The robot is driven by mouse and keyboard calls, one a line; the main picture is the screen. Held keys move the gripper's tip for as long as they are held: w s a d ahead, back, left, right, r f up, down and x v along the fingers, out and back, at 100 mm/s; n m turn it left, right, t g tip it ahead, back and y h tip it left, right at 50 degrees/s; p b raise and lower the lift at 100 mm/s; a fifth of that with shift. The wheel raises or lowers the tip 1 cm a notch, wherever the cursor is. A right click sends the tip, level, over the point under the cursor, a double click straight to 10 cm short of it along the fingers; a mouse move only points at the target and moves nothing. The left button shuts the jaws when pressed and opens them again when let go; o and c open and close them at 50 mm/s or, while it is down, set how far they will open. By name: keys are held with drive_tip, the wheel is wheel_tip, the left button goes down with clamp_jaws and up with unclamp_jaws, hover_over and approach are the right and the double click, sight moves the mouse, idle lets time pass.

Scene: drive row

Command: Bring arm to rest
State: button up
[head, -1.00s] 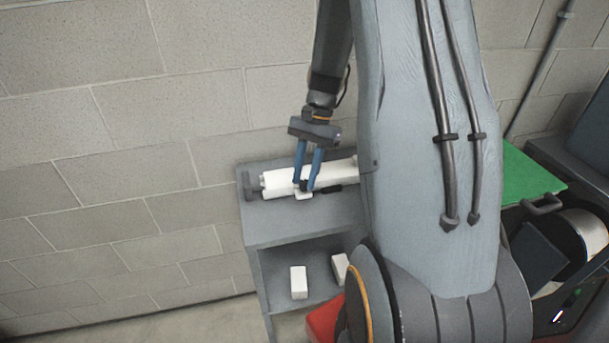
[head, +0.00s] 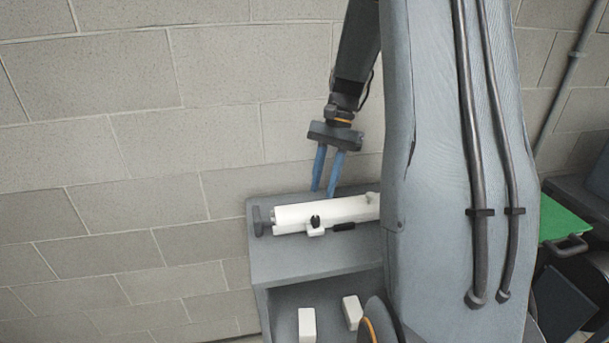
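My gripper (head: 323,190) has two blue fingers that hang down with a gap between them. It is open and empty. The fingertips are just above and behind a white cylindrical device (head: 300,213) with a small black knob (head: 315,220) on its front. The device lies on the top of a grey shelf unit (head: 300,264). Its right end is hidden behind my arm.
Two white boxes (head: 307,325) and (head: 352,312) stand on the lower shelf. A block wall (head: 120,100) is close behind my gripper. A green panel (head: 563,220) and dark equipment are at the right.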

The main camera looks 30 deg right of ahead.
drive_tip(key=s+a+f+n+t+h+b, duration=0.1)
drive_tip(key=s+a+f+n+h, duration=0.1)
drive_tip(key=s+a+n, duration=0.3)
drive_tip(key=s+a+f+n+t+h+b, duration=0.2)
drive_tip(key=s+a+n, duration=0.3)
drive_tip(key=a, duration=0.6)
drive_tip(key=shift+s+a+f+n+t, duration=0.35)
drive_tip(key=shift+f+n, duration=0.25)
drive_tip(key=shift+n, duration=0.6)
drive_tip(key=shift+d, duration=0.1)
